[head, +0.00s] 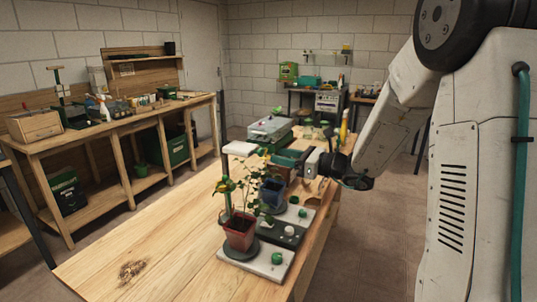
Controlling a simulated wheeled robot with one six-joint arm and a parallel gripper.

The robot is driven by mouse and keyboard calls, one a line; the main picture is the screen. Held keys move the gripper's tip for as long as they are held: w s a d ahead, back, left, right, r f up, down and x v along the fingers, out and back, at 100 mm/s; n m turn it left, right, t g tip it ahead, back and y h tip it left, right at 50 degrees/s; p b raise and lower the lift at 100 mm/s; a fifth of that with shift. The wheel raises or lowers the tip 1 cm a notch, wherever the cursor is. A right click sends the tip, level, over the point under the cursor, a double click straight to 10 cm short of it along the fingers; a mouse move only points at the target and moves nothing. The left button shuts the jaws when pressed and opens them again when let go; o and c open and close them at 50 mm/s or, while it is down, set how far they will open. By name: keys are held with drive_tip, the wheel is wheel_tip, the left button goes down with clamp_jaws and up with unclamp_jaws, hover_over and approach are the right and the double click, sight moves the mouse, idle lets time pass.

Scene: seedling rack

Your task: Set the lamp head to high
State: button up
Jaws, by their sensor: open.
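A small lamp stands on the front table, with a pale, flat lamp head (238,148) at the top of a green post (227,195). Leaves of the potted plant partly hide the post. My gripper (302,165) is to the right of the lamp head and a little lower in the picture, pointing left. It is open and apart from the lamp head, with no object visible in it. The fingers are small and dark here, so their detail is hard to make out.
A plant in a terracotta pot (239,232) stands by the post on a pale base (258,262) with a green knob (277,258). A blue pot (271,192) and a grey-green case (270,129) are behind. The wooden table's (150,255) left front is clear.

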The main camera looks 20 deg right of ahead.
sight(263, 152)
drive_tip(key=x, duration=0.5)
clamp_jaws()
wheel_tip(263, 152, up, 13)
drive_tip(key=shift+f, duration=0.15)
unclamp_jaws()
